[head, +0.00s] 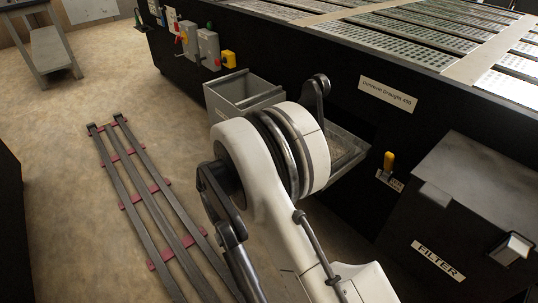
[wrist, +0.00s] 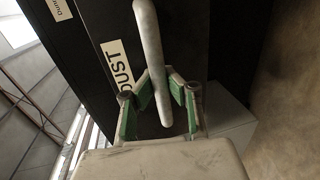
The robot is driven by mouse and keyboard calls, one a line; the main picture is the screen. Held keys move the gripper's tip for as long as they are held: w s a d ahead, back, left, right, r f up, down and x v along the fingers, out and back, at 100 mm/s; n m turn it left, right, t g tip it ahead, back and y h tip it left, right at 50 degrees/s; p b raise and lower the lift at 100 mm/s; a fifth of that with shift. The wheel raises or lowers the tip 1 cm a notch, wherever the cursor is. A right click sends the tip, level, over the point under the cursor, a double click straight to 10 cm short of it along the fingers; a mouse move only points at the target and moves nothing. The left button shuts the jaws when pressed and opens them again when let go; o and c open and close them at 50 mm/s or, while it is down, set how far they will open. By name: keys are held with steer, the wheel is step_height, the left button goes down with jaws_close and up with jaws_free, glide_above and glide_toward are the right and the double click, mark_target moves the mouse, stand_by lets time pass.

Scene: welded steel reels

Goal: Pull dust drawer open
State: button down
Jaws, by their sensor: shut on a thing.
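In the wrist view, a pale bar handle (wrist: 150,45) runs between the green-padded fingers of my gripper (wrist: 160,85), which is shut on it. A white label reading DUST (wrist: 122,65) is on the dark front beside the handle. In the head view, my white arm hides the gripper and the handle. A grey open-topped box section (head: 240,95) juts from the black machine at the left of my arm. Another grey section (head: 350,152) shows at the right of my arm. I cannot tell whether both belong to one drawer.
The black machine (head: 400,135) has slotted plates on top. A FILTER box (head: 455,215) and a yellow-handled switch (head: 389,163) are at the right. Grey rails with red crosspieces (head: 140,185) lie on the floor at the left. A bench (head: 50,50) stands behind them.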

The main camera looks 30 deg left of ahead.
steer(key=c, duration=1.7)
jaws_free()
steer(key=v, duration=1.2)
steer(key=shift+f, duration=0.1)
